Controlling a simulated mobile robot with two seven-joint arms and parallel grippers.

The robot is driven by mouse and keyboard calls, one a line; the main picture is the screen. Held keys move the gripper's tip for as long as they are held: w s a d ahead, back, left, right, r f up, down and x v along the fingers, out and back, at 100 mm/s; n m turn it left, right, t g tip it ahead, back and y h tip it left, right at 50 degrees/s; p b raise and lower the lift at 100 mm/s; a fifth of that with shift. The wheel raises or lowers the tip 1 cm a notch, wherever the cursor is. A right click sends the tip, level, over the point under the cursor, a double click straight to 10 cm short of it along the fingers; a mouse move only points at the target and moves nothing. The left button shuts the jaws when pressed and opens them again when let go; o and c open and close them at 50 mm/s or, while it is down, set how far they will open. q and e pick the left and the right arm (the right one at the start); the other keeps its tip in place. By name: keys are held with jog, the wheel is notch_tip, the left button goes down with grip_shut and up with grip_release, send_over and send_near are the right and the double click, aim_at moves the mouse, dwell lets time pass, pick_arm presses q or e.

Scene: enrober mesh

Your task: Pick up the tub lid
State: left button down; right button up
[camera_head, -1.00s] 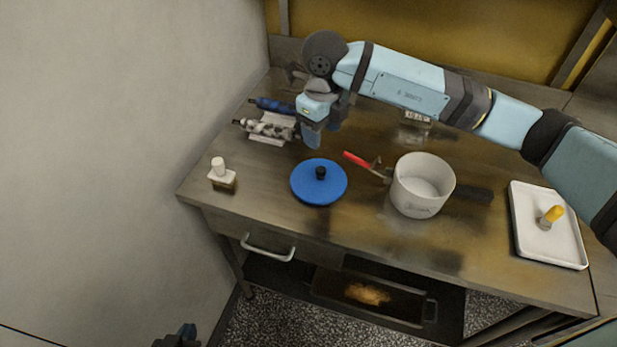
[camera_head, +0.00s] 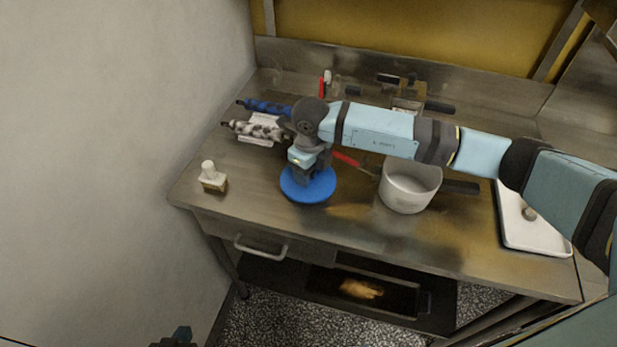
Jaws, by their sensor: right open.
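The tub lid (camera_head: 307,193) is a round blue disc lying flat on the metal table, left of the white tub. My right gripper (camera_head: 306,180) is directly over the lid, pointing down with its fingers around the middle, where the black knob is hidden from view. The gripper is open; whether the fingers touch the knob or lid cannot be seen. The tip of my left gripper (camera_head: 181,336) shows at the bottom edge, away from the table, and its fingers are too cut off to read.
A white pot-like tub (camera_head: 409,192) stands right of the lid, with a red-handled tool (camera_head: 346,160) beside it. A brush (camera_head: 212,178) is at the left, piping bags (camera_head: 265,107) lie behind, and a white tray (camera_head: 533,235) is at the right. The table front is clear.

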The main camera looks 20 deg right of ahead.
jog(key=c, duration=1)
jog(key=shift+r, duration=0.2)
jog(key=shift+r, duration=0.6)
notch_tip(320, 180, up, 2)
jog(key=shift+s+a+b, duration=0.15)
jog(key=shift+b, duration=0.25)
jog(key=s+a, duration=0.3)
jog(key=s, duration=0.2)
jog(key=s+a+b, duration=0.1)
jog(key=s+a, duration=0.2)
jog(key=s, duration=0.1)
jog(key=s+a, duration=0.3)
jog(key=s, duration=0.2)
jog(key=shift+s+a+b, duration=0.3)
jog(key=shift+a, duration=0.1)
